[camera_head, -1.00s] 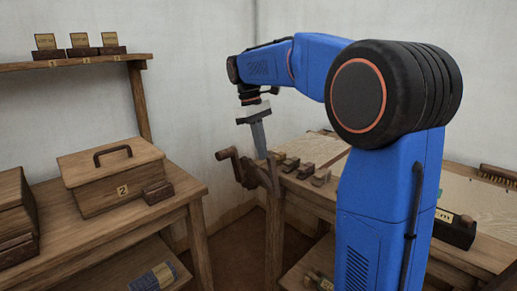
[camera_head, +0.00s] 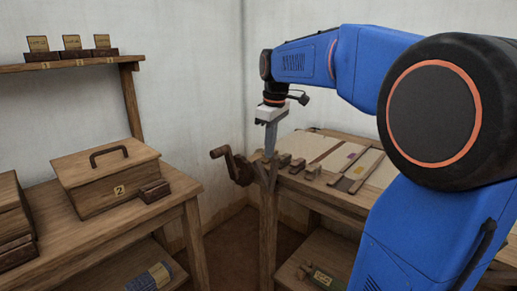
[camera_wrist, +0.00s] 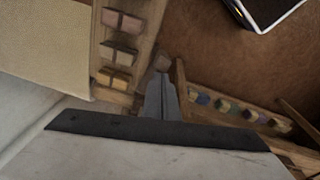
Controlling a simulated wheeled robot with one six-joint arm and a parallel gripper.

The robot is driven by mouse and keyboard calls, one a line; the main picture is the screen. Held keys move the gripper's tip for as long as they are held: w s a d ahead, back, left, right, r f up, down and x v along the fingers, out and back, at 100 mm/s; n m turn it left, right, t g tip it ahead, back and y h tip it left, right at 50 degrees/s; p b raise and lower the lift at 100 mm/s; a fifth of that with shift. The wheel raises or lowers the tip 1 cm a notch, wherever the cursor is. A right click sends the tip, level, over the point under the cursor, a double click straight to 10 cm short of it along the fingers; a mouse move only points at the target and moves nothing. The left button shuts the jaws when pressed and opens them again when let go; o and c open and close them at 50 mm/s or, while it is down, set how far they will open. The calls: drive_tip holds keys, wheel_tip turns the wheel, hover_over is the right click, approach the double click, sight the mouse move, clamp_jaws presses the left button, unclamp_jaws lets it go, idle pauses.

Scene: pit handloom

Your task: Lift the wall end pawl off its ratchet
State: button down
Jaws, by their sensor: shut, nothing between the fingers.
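My gripper (camera_head: 269,156) is shut and empty, pointing down above the near left corner of the loom bench. In the wrist view its closed fingers (camera_wrist: 160,88) reach toward the end of the bench rail. A dark crank handle (camera_head: 222,154) with a dark round hub (camera_head: 243,170) sits at the bench's left end, just left of my fingertips. The pawl and ratchet are too small and dark to tell apart there. I cannot tell whether my fingertips touch anything.
Small blocks (camera_head: 297,166) sit on the bench edge right of my gripper. At left, a table (camera_head: 170,207) carries a lidded wooden box (camera_head: 110,175) labelled 2, below a wall shelf (camera_head: 75,66). Bare floor (camera_head: 225,240) lies between table and bench.

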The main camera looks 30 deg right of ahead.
drive_tip(key=s+d+f+t+y, duration=0.1)
drive_tip(key=s+d+f+t, duration=0.1)
drive_tip(key=s, duration=0.6)
drive_tip(key=shift+d+f+t, duration=0.4)
drive_tip(key=shift+d+t, duration=0.1)
drive_tip(key=shift+d, duration=0.1)
drive_tip(key=shift+s, duration=0.1)
drive_tip(key=w+a+v, duration=0.1)
drive_tip(key=v, duration=1.1)
drive_tip(key=shift+r, duration=0.3)
drive_tip(key=shift+d, duration=0.1)
